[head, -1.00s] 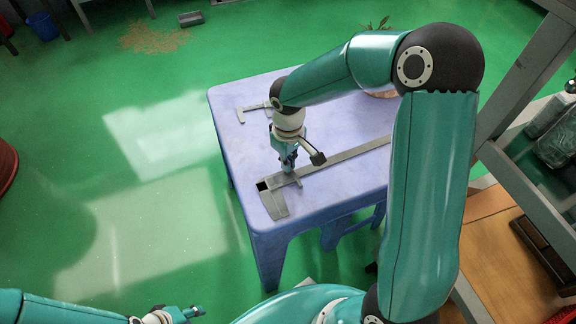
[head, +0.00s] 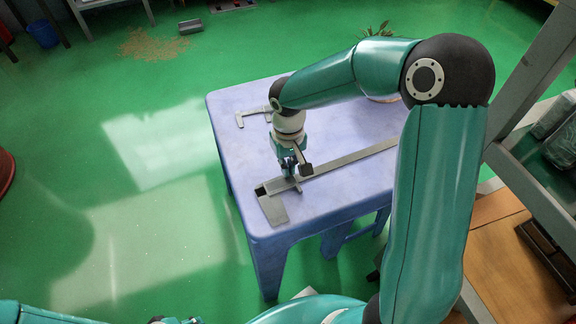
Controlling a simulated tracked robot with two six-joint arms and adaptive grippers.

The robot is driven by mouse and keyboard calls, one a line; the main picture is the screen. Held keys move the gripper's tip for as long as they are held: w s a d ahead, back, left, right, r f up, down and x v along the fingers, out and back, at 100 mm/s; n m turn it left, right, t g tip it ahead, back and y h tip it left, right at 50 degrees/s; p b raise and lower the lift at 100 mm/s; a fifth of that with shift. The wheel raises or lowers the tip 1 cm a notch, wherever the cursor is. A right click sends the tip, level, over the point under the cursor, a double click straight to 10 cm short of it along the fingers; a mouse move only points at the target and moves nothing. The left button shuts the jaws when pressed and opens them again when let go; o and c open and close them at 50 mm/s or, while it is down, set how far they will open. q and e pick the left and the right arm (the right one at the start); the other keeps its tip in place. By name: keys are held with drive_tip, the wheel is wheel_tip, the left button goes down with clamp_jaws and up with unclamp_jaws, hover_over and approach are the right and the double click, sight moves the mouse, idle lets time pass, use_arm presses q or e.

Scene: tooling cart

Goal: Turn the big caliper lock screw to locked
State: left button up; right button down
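The big caliper (head: 345,160) lies on the blue-purple table, its jaws at the near left and its beam running to the upper right. My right gripper (head: 291,172) points down at the caliper's slider near the jaws. Its fingertips are at or just above the slider. The lock screw is hidden by the fingers or too small to make out, so I cannot tell whether they hold it. A smaller caliper (head: 242,118) lies farther back, partly behind my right arm. My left gripper (head: 178,321) shows only in part at the bottom edge, far from the table.
The table (head: 235,160) has free room left of my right arm and at its front right. A plant (head: 376,30) stands behind it. A wooden surface (head: 495,245) and a grey frame (head: 540,190) are at the right. A blue bin (head: 43,33) stands far back left.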

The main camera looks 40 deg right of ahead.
drive_tip(key=c, duration=1.4)
unclamp_jaws()
drive_tip(key=shift+o, duration=0.2)
drive_tip(key=shift+r, duration=0.1)
wheel_tip(320, 180, up, 12)
